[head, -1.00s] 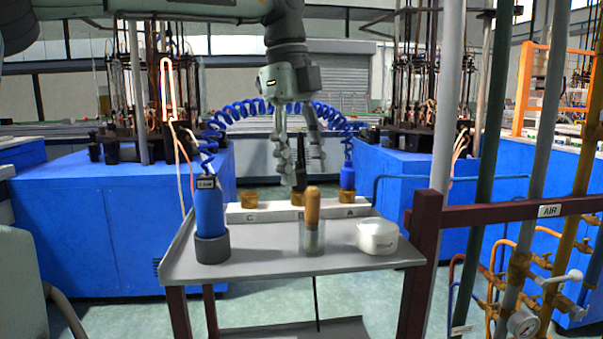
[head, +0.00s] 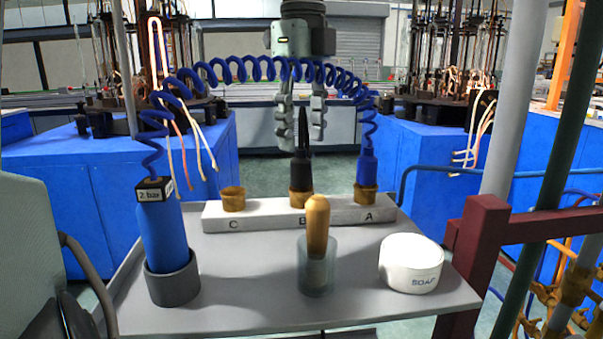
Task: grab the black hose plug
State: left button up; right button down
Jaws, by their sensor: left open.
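The black hose plug (head: 301,168) stands upright in the middle cork-coloured socket, marked B, of the white block (head: 270,215). Its lower part is wide and its top tapers to a thin tip. My left gripper (head: 302,142) comes down from above with its fingers pointing down. It is open, with one finger to the left and one to the right of the plug's tapered upper part. I cannot tell whether the fingers touch it. My right gripper is not in view.
A blue plug (head: 366,167) with a coiled blue hose (head: 262,68) stands in socket A. Socket C (head: 233,199) is empty. A blue bottle (head: 160,236), a glass with a wooden-handled tool (head: 317,225) and a soap pot (head: 411,263) stand on the grey table (head: 240,313).

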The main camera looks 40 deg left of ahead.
aim_at(301, 149)
pick_arm(q)
jog(key=f, duration=0.5)
jog(key=shift+s+f, duration=0.25)
grip_shut()
